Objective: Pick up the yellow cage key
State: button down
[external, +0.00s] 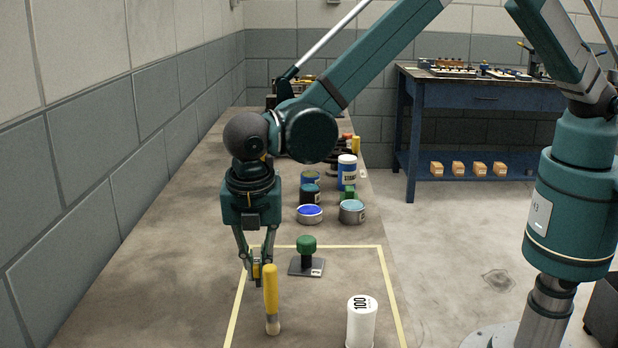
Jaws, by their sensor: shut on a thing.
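My gripper (259,273) points down over the left part of the yellow-outlined area, with its fingers close together. A small yellow piece, which I take to be the yellow cage key (256,271), shows between the fingertips and is mostly hidden by them. Its full shape, and whether it touches the table, cannot be told. A tall yellow-handled tool (271,291) with a pale lower end stands upright just in front and to the right, overlapping the right fingertip in this view.
A green-knobbed block on a grey plate (307,267) sits right of my gripper. A white cylinder (361,323) stands at the front right. Paint tins (347,172) and an open blue tin (310,215) stand behind. A wall (100,150) runs along the left; the left tabletop is clear.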

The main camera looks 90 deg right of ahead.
aim_at(257, 261)
notch_tip(257, 261, up, 8)
jog(key=shift+p, duration=0.45)
dwell(0.5)
